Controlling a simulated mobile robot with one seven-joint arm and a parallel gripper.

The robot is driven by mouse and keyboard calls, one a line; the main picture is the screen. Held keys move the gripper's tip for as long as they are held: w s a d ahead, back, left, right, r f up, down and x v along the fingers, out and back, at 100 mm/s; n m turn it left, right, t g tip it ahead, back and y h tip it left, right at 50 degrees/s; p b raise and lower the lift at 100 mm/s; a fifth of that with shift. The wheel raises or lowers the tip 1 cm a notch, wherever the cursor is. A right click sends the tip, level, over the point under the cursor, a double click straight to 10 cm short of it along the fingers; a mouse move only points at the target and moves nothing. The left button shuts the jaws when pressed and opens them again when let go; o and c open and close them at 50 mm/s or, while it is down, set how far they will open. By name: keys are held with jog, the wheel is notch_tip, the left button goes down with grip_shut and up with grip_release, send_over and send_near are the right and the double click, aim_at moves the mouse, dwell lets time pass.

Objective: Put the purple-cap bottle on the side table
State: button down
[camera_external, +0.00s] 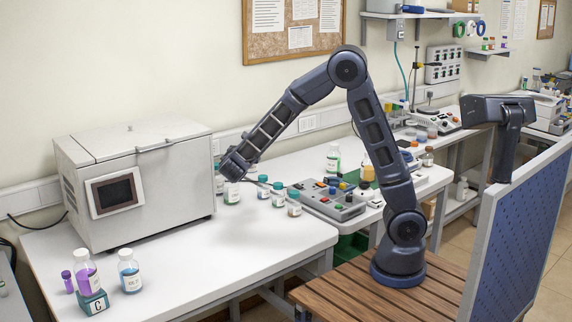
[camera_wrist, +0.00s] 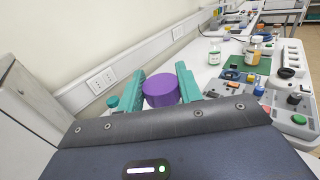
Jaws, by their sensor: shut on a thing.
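My gripper (camera_external: 232,168) hangs over the white bench, just right of the grey box-shaped machine. In the wrist view its two teal fingers (camera_wrist: 159,86) are shut on either side of a purple cap (camera_wrist: 161,94), which belongs to the bottle I hold. The bottle's body is hidden below the cap, and I cannot clearly make it out in the external view. Which surface is the side table is not clear.
The grey machine (camera_external: 140,180) stands close left of my gripper. Several teal-capped bottles (camera_external: 278,196) stand on the bench (camera_external: 255,237) near it, beside a button panel (camera_external: 327,200). A blue-liquid bottle (camera_external: 129,272) stands at the front left.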

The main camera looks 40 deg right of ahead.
jog(key=w+d+m+g+h, duration=0.1)
jog(key=w+d, duration=0.3)
jog(key=d, duration=0.3)
jog(key=w+d+m+g, duration=0.1)
jog(key=w+d, duration=0.3)
jog(key=d, duration=0.2)
jog(key=w+d+m+g+h, duration=0.3)
jog(key=d+g, duration=0.2)
jog(key=d, duration=3.5)
jog(key=s+d+m+g, duration=0.1)
jog(key=s+d, duration=0.3)
jog(key=d, duration=0.5)
jog(key=s+d+m+g, duration=0.15)
jog(key=s+d, duration=0.25)
jog(key=d, duration=0.6)
jog(key=s+d+g, duration=0.2)
jog(key=s+d, duration=0.3)
jog(key=d, duration=0.4)
jog(key=s+d+m+g, duration=0.3)
jog(key=s+d, duration=1.6)
jog(key=s, duration=0.1)
notch_tip(320, 180, down, 20)
jog(key=shift+s+r, duration=0.15)
jog(key=shift+r, duration=0.05)
jog(key=shift+n, duration=0.25)
